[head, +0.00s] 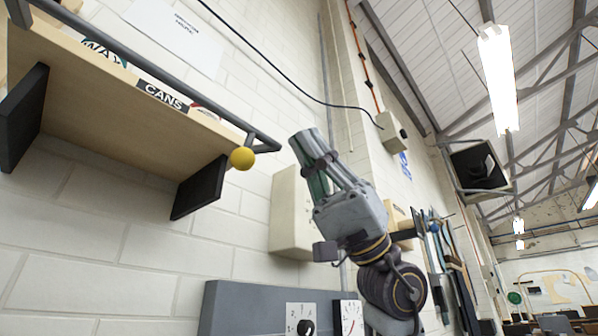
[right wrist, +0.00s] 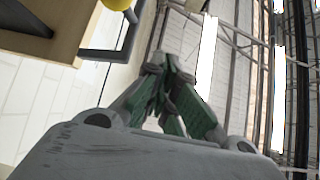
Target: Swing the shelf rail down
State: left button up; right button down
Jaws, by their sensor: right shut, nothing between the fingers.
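The shelf rail (head: 150,68) is a dark grey bar along the front edge of a wooden wall shelf (head: 125,115), at the upper left of the head view. A yellow ball (head: 242,158) sits at its right end. My right gripper (head: 303,140) is shut and empty, pointing up, to the right of the rail's end and apart from it in the picture. In the right wrist view the gripper (right wrist: 157,62) shows with fingertips together; the rail's end (right wrist: 112,52) and the yellow ball (right wrist: 118,4) are at the upper left. My left gripper is not in view.
Black brackets (head: 201,187) carry the shelf, and signs and a "CANS" label (head: 162,95) show above its front edge. A pale wall box (head: 292,215) is behind my right gripper. A grey panel with dials (head: 245,308) is below.

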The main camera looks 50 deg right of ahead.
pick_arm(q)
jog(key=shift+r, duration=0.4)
pick_arm(e)
jog(key=w+d+f, duration=0.3)
jog(key=w+d, duration=0.3)
jog(key=shift+f, duration=0.3)
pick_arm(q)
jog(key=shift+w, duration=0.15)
pick_arm(e)
jog(key=shift+r, duration=0.15)
